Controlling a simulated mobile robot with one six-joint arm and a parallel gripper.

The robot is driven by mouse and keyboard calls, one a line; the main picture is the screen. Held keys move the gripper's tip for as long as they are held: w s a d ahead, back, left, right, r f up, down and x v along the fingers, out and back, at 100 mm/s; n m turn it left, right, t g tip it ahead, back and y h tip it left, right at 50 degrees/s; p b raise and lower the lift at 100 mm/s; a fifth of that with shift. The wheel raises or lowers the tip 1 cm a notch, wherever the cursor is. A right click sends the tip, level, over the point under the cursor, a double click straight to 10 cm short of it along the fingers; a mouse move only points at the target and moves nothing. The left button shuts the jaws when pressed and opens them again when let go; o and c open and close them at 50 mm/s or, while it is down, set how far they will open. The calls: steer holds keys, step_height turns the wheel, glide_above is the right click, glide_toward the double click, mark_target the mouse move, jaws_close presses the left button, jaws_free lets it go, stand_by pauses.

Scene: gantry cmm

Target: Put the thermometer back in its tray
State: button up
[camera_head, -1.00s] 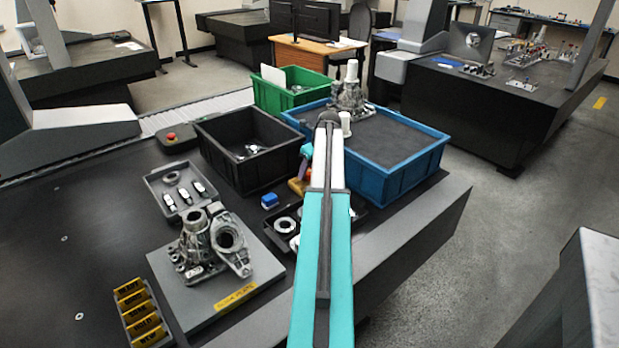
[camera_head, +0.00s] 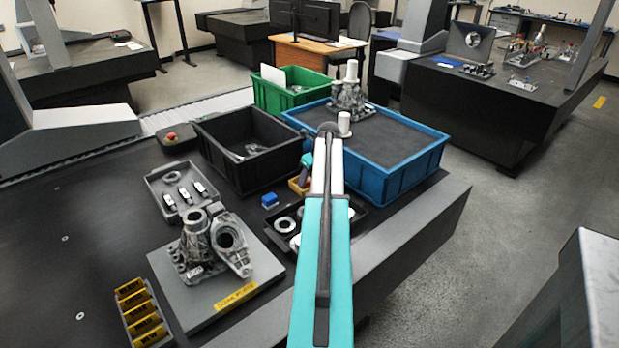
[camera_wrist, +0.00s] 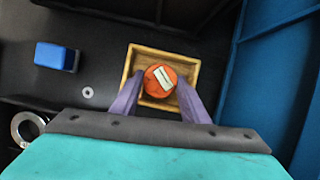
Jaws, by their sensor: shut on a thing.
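The thermometer is a round orange-red thing (camera_wrist: 160,78) with a pale rectangular patch on top, in the wrist view. My gripper (camera_wrist: 163,98) is shut on it, with one purple finger on each side. A small yellow-tan tray (camera_wrist: 194,66) with raised walls surrounds it in that view, and its opening lies directly under or around the thermometer. I cannot tell whether the thermometer touches the tray floor. In the head view the tray (camera_head: 294,185) shows just left of my arm, with my gripper (camera_head: 304,175) low over it; the thermometer is mostly hidden there.
A blue block (camera_wrist: 52,57) and a small washer (camera_wrist: 88,92) lie left of the tray. A dark tray with rings (camera_head: 285,224) is in front. The black bin (camera_head: 225,160) and the blue crate (camera_head: 400,180) stand close behind and to the right.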

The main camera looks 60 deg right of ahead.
steer(key=o, duration=0.9)
steer(key=v, duration=1.2)
steer(key=shift+r, duration=0.1)
